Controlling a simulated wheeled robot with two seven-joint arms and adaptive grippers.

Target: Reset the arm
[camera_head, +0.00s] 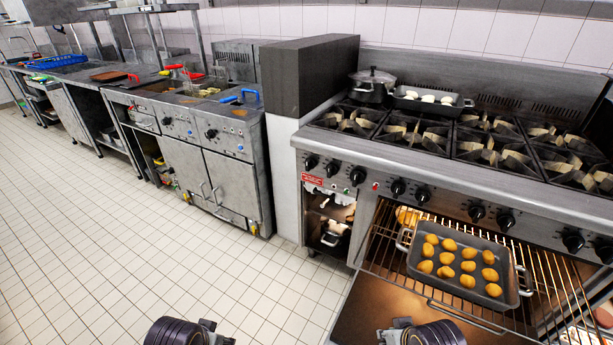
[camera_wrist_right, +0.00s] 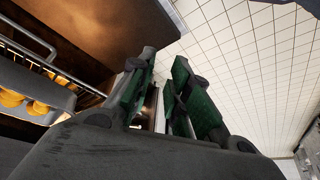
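My left gripper (camera_head: 215,335) is at the bottom edge of the head view, over the tiled floor; its fingers cannot be made out there. My right gripper (camera_head: 392,333) is at the bottom of the head view, in front of the open oven. In the right wrist view its two green-padded fingers (camera_wrist_right: 164,62) stand apart with a gap and nothing between them.
A grey tray (camera_head: 513,287) of several yellow pieces (camera_head: 468,267) sits on the oven rack (camera_head: 562,285), above the lowered oven door (camera_head: 375,312). A lidded pot (camera_head: 372,86) and a pan (camera_head: 462,102) stand on the stove. Floor (camera_head: 120,230) at left is clear.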

